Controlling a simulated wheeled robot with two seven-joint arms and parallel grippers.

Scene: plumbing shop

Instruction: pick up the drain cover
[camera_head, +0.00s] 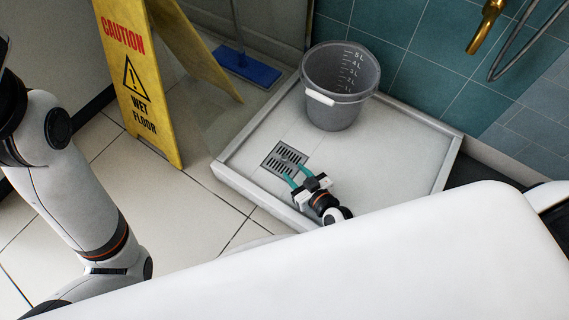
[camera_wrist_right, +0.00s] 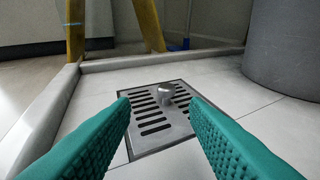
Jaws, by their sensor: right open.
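The drain cover (camera_head: 283,159) is a square grey metal plate with rows of slots. It lies in the floor of the white shower tray (camera_head: 405,150). The wrist view shows the drain cover (camera_wrist_right: 150,118) with a small round metal knob (camera_wrist_right: 166,92) standing on it. My right gripper (camera_head: 297,175) is at the cover's near right edge, with teal fingers pointing at it. In the wrist view the right gripper's fingers (camera_wrist_right: 160,104) are apart and empty, one on each side of the knob and short of it. My left arm shows at the left; its gripper is not in view.
A grey bucket (camera_head: 338,100) with a white handle stands in the tray behind the drain cover. The tray has a raised rim. A yellow caution sign (camera_head: 145,95) and a blue mop (camera_head: 246,66) stand outside it. A brass tap (camera_head: 486,25) is on the teal wall.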

